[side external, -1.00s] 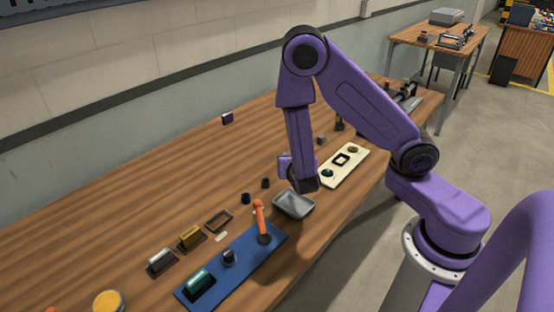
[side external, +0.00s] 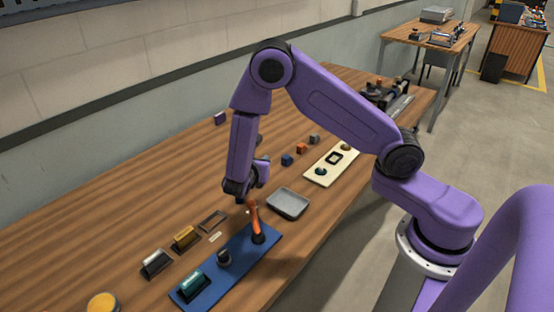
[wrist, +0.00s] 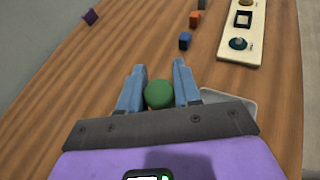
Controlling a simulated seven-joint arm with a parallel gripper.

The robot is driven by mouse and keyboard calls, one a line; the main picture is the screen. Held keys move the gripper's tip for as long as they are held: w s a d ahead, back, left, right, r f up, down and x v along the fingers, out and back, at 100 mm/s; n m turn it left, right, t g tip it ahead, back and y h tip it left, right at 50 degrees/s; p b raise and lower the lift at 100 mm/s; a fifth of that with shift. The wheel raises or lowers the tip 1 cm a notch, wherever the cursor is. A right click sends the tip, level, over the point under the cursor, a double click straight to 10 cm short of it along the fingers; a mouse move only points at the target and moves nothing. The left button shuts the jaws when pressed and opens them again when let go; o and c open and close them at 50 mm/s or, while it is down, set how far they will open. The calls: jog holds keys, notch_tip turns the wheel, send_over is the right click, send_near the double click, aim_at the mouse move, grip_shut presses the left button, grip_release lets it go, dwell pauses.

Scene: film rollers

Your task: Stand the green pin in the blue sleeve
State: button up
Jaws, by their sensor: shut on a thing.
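My gripper (side external: 241,197) is over the wooden table, left of the grey tray and behind the blue mat. In the wrist view its two blue-grey fingers (wrist: 159,75) are shut on a round green thing (wrist: 159,94), which I take to be the green pin; only its rounded top shows. How far the pin reaches down is hidden. I cannot make out the blue sleeve in either current view; the area under and behind the gripper is covered by the gripper itself.
Close by are a grey tray (side external: 288,204) and a blue mat (side external: 232,262) with an orange upright piece (side external: 254,219) and a green roller (side external: 191,285). Blue (side external: 287,160) and orange (side external: 302,148) blocks and a cream board (side external: 326,174) lie to the right. Bare table lies far left.

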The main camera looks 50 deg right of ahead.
jog(key=shift+w+a+f+m+g+h, duration=0.2)
jog(key=shift+w+a+f+m+g, duration=0.45)
jog(key=shift+f, duration=1.1)
jog(key=shift+w+a+f+m+g+h, duration=0.1)
jog(key=shift+w+f+m+g+h, duration=0.15)
jog(key=shift+w+f, duration=1.1)
jog(key=shift+w+a+f+m+g+h, duration=0.15)
jog(key=shift+w+a+f+m+g, duration=0.3)
jog(key=shift+f, duration=1.65)
jog(key=shift+f, duration=0.2)
jog(key=o, duration=1.5)
jog(key=shift+r, duration=3.5)
jog(key=shift+r, duration=0.1)
